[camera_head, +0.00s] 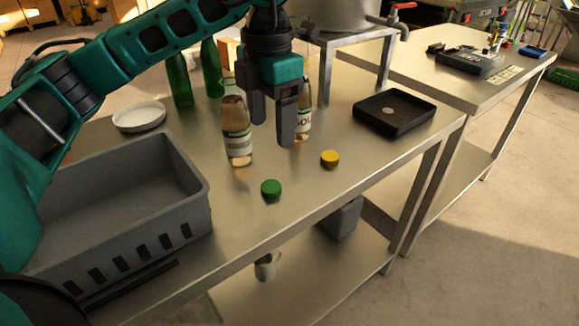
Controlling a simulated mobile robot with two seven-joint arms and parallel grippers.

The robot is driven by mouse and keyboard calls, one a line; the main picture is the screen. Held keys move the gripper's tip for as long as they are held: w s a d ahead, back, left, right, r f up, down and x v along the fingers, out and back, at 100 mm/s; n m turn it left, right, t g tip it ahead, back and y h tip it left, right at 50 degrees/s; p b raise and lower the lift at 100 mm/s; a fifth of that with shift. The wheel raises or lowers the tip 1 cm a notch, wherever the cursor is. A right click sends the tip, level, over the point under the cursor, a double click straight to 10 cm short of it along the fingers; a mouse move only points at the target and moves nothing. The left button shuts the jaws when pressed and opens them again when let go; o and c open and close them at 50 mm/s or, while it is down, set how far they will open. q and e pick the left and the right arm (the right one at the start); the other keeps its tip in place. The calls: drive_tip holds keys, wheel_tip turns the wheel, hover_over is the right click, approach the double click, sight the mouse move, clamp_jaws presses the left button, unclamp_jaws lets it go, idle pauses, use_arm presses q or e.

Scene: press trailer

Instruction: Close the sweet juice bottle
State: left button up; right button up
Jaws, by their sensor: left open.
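Two clear bottles with pale labels stand upright on the metal table. The left bottle (237,132) shows almost whole, with no cap seen on its top. The other bottle (304,118) is partly hidden behind my left gripper; its label reads in part "SOU". A green cap (271,188) and a yellow cap (330,158) lie on the table near the front edge. My left gripper (272,118) is open and empty, pointing down between the bottles and above the caps. My right gripper is not in view.
A grey crate (196,207) stands on the left. Green bottles (181,82) and a white dish (139,116) are behind. A black tray (420,119) lies at the right. A metal stand (346,42) carries a tank with a red-handled tap.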

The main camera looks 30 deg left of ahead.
use_arm(q)
hover_over(271, 186)
drive_tip(key=f, duration=0.5)
drive_tip(key=f+b, duration=0.1)
drive_tip(key=f, duration=0.1)
drive_tip(key=shift+w+d+f, duration=0.15)
drive_tip(key=shift+w+f, duration=0.1)
drive_tip(key=shift+f, duration=0.05)
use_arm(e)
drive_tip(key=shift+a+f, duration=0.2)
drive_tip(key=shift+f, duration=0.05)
use_arm(q)
drive_tip(key=f, duration=0.4)
drive_tip(key=shift+s+a+f, duration=0.1)
drive_tip(key=shift+s+a, duration=0.1)
drive_tip(key=shift+s, duration=0.05)
drive_tip(key=shift+f, duration=0.55)
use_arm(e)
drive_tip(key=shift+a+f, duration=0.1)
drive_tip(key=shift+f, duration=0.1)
